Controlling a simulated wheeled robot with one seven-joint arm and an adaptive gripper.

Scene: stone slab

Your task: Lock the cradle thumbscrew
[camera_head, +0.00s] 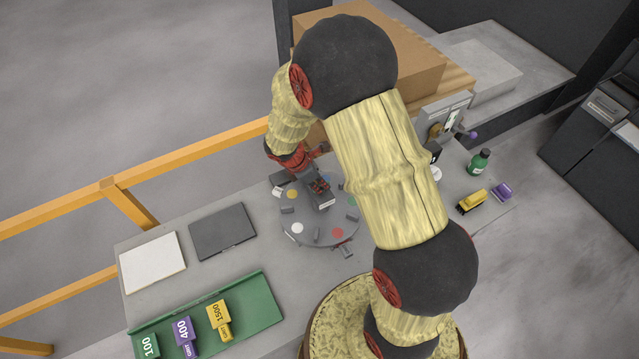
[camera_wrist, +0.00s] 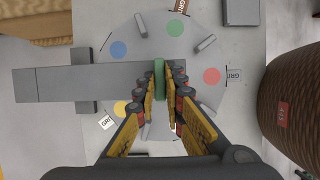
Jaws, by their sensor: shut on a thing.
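My gripper (camera_wrist: 160,90) is shut on a narrow green piece (camera_wrist: 159,66), seen between its fingertips in the wrist view. The piece looks like the thumbscrew's grip, but its lower part is hidden by the fingers. It stands at the right part of a long grey bar-like block (camera_wrist: 60,84), which lies across a round grey disc (camera_wrist: 130,38); I take the block for the cradle. In the head view my gripper (camera_head: 319,186) is over the disc (camera_head: 318,236), and the green piece cannot be made out there.
The disc carries coloured dots and small grey pegs. A green tray (camera_head: 262,312) with labelled blocks lies front left, beside a dark plate (camera_head: 222,231) and a white plate (camera_head: 152,262). A green bottle (camera_head: 478,161) stands right. A brown cylinder (camera_wrist: 291,95) is close at right in the wrist view.

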